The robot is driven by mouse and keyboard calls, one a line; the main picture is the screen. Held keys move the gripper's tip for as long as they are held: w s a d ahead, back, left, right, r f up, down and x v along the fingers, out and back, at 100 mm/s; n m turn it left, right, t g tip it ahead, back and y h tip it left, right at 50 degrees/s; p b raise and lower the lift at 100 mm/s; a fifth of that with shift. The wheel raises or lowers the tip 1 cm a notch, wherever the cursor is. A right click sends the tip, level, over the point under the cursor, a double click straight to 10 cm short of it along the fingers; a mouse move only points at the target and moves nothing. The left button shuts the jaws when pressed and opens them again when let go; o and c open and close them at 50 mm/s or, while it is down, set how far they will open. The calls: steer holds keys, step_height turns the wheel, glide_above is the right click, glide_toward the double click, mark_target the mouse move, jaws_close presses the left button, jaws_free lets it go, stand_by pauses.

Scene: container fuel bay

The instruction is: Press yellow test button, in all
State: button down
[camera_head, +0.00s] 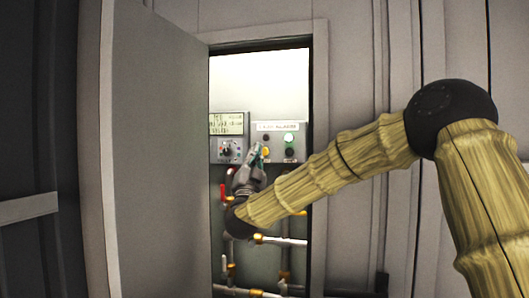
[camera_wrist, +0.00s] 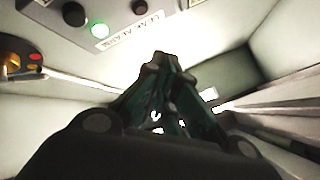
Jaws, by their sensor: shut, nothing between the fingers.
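The yellow button (camera_head: 265,152) shows in the head view on the small grey panel inside the open cabinet, at the lower left of its group. My gripper (camera_head: 256,150) is shut and empty, its fingertips overlapping the panel just left of the yellow button. I cannot tell whether they touch. In the wrist view my gripper (camera_wrist: 160,60) points up with its fingers together. The panel (camera_wrist: 118,48) is at the upper left there, with a lit pale green light (camera_wrist: 99,30) and dark round parts. I cannot make out the yellow button in the wrist view.
A display unit with a knob (camera_head: 227,150) sits left of the panel. Pipes with brass fittings (camera_head: 260,239) and red valve handles (camera_head: 223,193) lie below. The open door (camera_head: 160,150) stands left; the cabinet frame (camera_head: 320,120) bounds the right.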

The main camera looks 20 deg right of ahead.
mark_target(264, 152)
steer(key=w+d+p, duration=0.2)
steer(key=w+d, duration=0.2)
steer(key=w, duration=0.3)
steer(key=shift+d, duration=0.35)
steer(key=shift+w+d+b, duration=0.5)
steer(key=shift+w, duration=0.3)
stand_by(2.6)
steer(key=shift+s+a+f, duration=0.1)
steer(key=shift+s+a+b, duration=0.4)
steer(key=shift+s+b, duration=0.2)
steer(key=shift+b, duration=0.2)
